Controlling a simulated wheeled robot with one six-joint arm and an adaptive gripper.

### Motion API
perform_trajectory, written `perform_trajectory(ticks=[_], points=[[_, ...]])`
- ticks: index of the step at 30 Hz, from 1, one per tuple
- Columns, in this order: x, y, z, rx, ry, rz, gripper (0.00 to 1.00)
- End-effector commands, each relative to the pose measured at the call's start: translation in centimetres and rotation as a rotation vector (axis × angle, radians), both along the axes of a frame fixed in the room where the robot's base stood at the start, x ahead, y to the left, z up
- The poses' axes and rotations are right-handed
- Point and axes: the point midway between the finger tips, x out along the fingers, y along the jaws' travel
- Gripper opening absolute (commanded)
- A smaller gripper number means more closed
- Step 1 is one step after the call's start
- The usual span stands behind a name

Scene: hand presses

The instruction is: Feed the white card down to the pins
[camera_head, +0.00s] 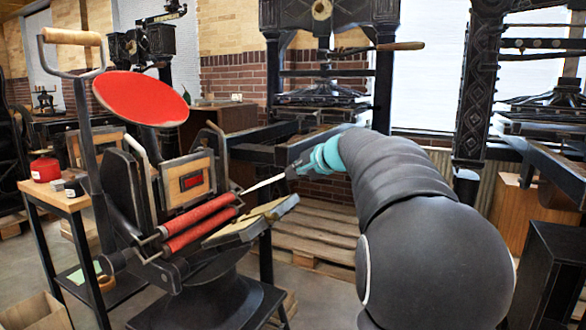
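The white card (263,184) shows as a thin pale sliver, seen nearly edge-on. It slopes down to the left from my gripper (292,173), whose fingers appear shut on its right end. The card is above the tilted platen (252,222) of the small hand press (130,190), with its left tip near the ends of the red rollers (200,222). I cannot tell whether the card touches the platen. The pins are too small to make out.
The press's red ink disc (141,98) and lever with wooden handle (72,37) rise at the left. A side table (60,200) carries a red tin (45,169). Large black presses (330,60) stand behind, above a wooden pallet (315,240). My arm fills the right foreground.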

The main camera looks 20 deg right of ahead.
Motion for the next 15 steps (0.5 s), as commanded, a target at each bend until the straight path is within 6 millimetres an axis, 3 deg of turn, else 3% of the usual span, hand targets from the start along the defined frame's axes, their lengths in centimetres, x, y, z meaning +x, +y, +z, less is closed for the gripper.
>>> perform_trajectory(ticks=[15], points=[[0.0,-0.6,-4.0,0.000,0.002,-0.012,0.00]])
